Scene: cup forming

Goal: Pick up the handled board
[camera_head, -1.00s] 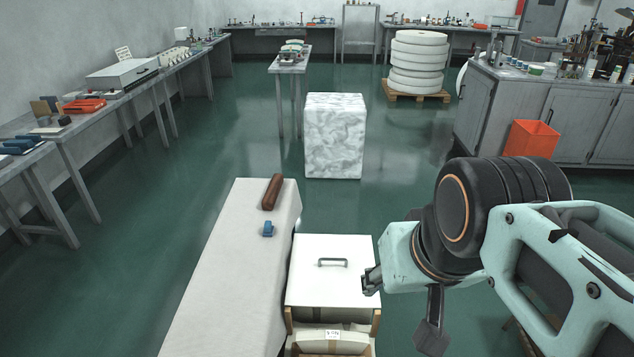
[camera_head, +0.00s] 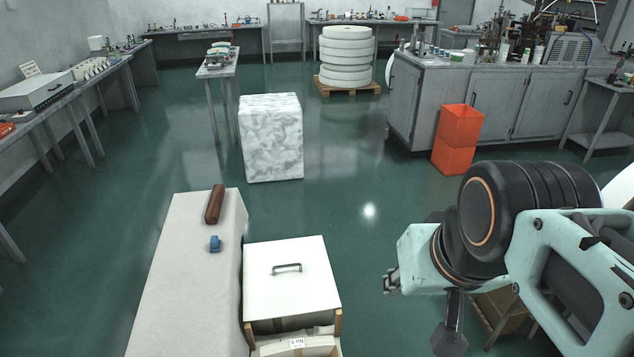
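A long white-covered table (camera_head: 186,285) stands left of the board, with a brown roll (camera_head: 215,204) and a blue item (camera_head: 215,244) on it. A marbled white block (camera_head: 271,138) stands behind. Green floor between is clear.

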